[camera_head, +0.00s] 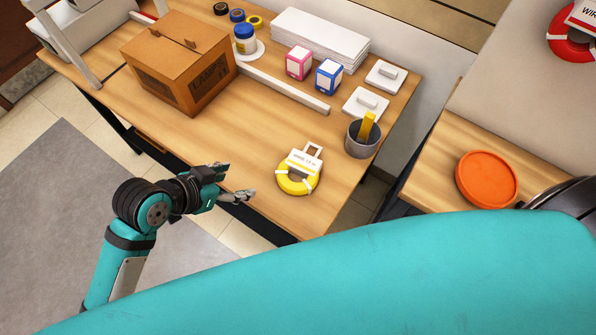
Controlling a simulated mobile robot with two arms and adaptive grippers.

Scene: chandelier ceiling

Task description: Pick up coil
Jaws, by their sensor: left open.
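A yellow wire coil (297,186) with a white label and hanger lies flat on the wooden table, near its front right edge. A second coil, red with a white label (573,43), shows at the top right corner, partly cut off. My left gripper (234,182) is open and empty at the table's front edge. It is to the left of the yellow coil, apart from it, with its fingers pointing toward it. My right gripper is not in view.
A cardboard box (176,68) stands at the left of the table. A grey cup (361,139) is right of the yellow coil. Pink (298,63) and blue (328,77) boxes stand behind. The wood between box and coil is clear. An orange lid (487,179) lies on the right table.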

